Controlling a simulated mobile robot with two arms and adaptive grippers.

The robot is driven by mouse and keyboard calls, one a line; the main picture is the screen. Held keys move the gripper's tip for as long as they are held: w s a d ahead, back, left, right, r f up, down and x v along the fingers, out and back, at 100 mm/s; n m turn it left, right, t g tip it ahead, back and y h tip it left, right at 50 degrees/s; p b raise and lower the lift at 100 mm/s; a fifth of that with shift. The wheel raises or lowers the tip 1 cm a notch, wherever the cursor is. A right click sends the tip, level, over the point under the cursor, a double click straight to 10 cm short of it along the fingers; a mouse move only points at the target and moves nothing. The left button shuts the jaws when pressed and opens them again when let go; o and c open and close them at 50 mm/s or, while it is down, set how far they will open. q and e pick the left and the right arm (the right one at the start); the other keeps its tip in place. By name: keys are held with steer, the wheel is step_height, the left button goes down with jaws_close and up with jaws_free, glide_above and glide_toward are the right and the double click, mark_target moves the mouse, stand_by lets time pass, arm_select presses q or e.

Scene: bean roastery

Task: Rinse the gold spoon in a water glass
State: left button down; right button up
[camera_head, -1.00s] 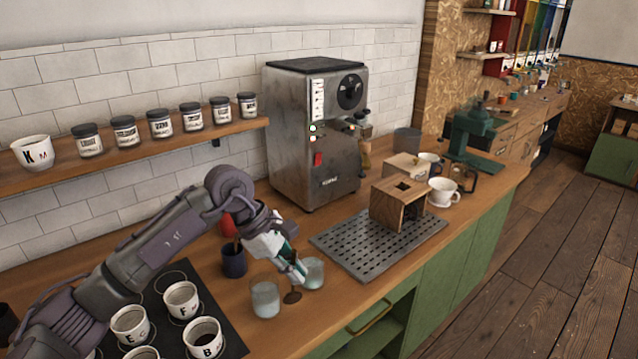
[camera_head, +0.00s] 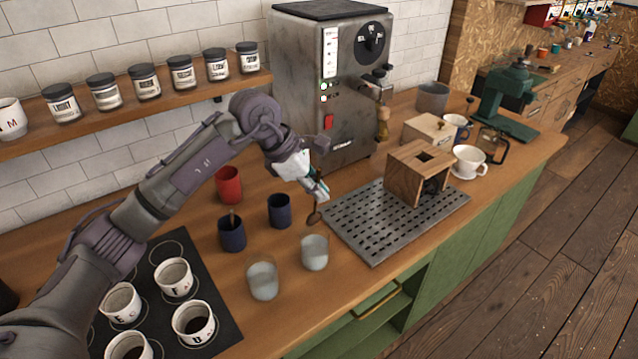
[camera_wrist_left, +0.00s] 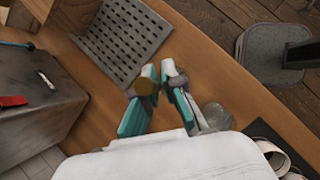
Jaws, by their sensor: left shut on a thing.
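My left gripper (camera_head: 318,194) is shut on the gold spoon (camera_head: 314,215), whose bowl hangs down beside the left corner of the metal tray. In the left wrist view, the brownish spoon (camera_wrist_left: 146,86) shows at the fingertips. Two water glasses stand on the counter nearer the front: a left one (camera_head: 262,282) and a right one (camera_head: 315,254). The spoon is outside both, beyond the right glass. One glass (camera_wrist_left: 217,116) shows partly beside the fingers in the wrist view. The water level is hard to tell. My right gripper is not in view.
Two dark blue cups (camera_head: 232,236) (camera_head: 279,211), the left with a handle sticking out, and a red cup (camera_head: 229,184) stand left of the spoon. The perforated tray (camera_head: 362,232) holds a wooden stand (camera_head: 418,172). Several lettered cups sit on a black mat (camera_head: 214,321). The espresso machine (camera_head: 300,84) stands behind.

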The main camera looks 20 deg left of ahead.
mark_target(319, 213)
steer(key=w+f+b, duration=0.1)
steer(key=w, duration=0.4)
arm_select(q)
steer(key=f+b, duration=0.1)
steer(key=f, duration=0.1)
steer(key=f+b, duration=0.1)
steer(key=f, duration=0.2)
steer(key=f+b, duration=0.1)
steer(key=f, duration=0.1)
steer(key=shift+w+f+b, duration=0.3)
steer(key=shift+w+b, duration=0.1)
steer(key=shift+f+b, duration=1.7)
steer(key=shift+f, duration=0.3)
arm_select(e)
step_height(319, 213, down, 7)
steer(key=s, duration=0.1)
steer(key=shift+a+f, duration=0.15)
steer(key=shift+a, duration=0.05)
arm_select(q)
steer(key=shift+r, duration=0.1)
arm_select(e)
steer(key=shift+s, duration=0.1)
arm_select(q)
steer(key=shift+r, duration=0.3)
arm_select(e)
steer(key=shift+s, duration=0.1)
